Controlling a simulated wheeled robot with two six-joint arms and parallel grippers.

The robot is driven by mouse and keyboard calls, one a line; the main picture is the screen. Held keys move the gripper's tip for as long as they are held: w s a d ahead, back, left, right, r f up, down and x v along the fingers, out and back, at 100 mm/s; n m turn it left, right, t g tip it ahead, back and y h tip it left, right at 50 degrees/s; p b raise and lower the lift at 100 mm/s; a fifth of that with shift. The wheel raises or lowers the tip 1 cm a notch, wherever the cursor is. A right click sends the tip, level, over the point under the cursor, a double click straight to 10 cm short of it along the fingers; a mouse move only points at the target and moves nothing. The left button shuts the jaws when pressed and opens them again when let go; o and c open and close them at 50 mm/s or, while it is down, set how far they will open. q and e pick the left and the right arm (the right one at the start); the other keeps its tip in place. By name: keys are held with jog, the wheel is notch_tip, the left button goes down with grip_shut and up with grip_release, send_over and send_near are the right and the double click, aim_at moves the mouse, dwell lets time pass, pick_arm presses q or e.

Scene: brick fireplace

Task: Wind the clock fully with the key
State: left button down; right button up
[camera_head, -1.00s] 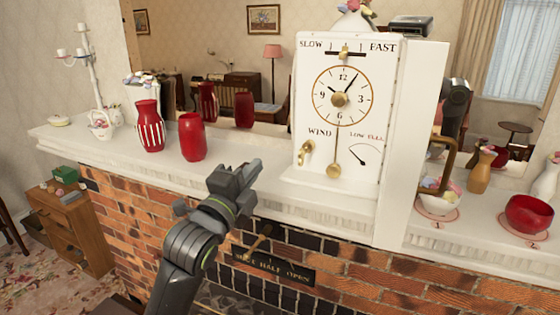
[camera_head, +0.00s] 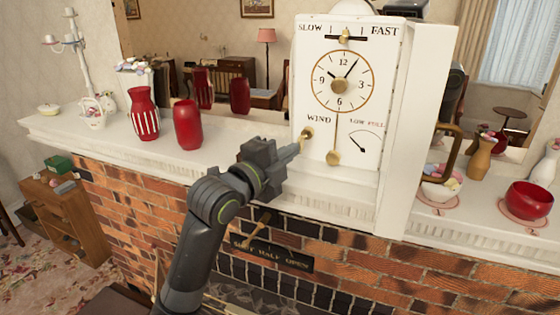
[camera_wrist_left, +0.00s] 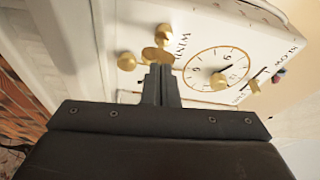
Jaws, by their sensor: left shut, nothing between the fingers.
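The white clock (camera_head: 349,100) stands on the mantel, with its dial above a hanging brass pendulum (camera_head: 334,157). The brass winding key (camera_head: 306,134) sits at the lower left of its face, below the word WIND. The small LOW–FULL gauge (camera_head: 364,142) is at the lower right. My left gripper (camera_head: 296,149) is shut and empty, its tips just below and left of the key. In the left wrist view, the fingertips (camera_wrist_left: 160,72) point at brass parts (camera_wrist_left: 155,54) by WIND and overlap them. I cannot tell whether they touch. My right gripper is not in view.
A striped red vase (camera_head: 143,115) and a plain red vase (camera_head: 188,125) stand on the mantel (camera_head: 115,140) left of the clock. A brass damper lever (camera_head: 259,229) is below. A red bowl (camera_head: 530,200) stands at right. The mantel between plain vase and clock is clear.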

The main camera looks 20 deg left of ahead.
pick_arm(q)
jog(key=shift+w, duration=0.55)
dwell(0.5)
jog(key=shift+s, duration=0.1)
